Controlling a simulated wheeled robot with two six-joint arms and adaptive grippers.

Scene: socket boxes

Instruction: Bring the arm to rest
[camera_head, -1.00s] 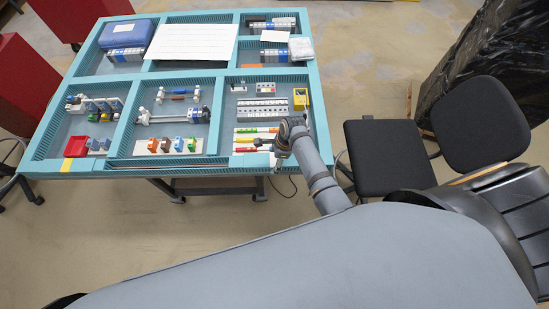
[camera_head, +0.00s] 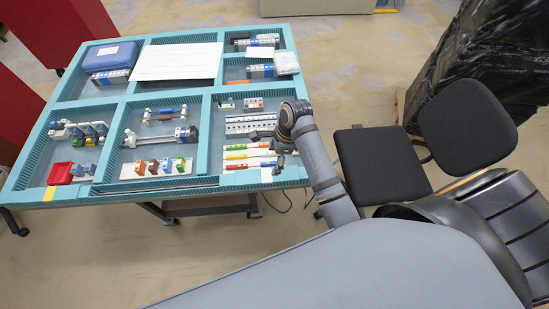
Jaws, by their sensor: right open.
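My right arm (camera_head: 330,185) comes up from the lower right and bends at the wrist over the right edge of the teal compartment table (camera_head: 205,182). My right gripper (camera_head: 279,165) is small and dark in this view. It hangs over the front right compartment, by the ends of the colored strips (camera_head: 235,155), and appears empty. I cannot tell whether it touches anything. My left gripper is out of view.
A black chair (camera_head: 383,165) stands close to the right of my arm. The table holds several rail parts, a red bin (camera_head: 60,174), a blue case (camera_head: 110,56) and a white sheet (camera_head: 178,61). Red cabinets (camera_head: 70,28) stand at left.

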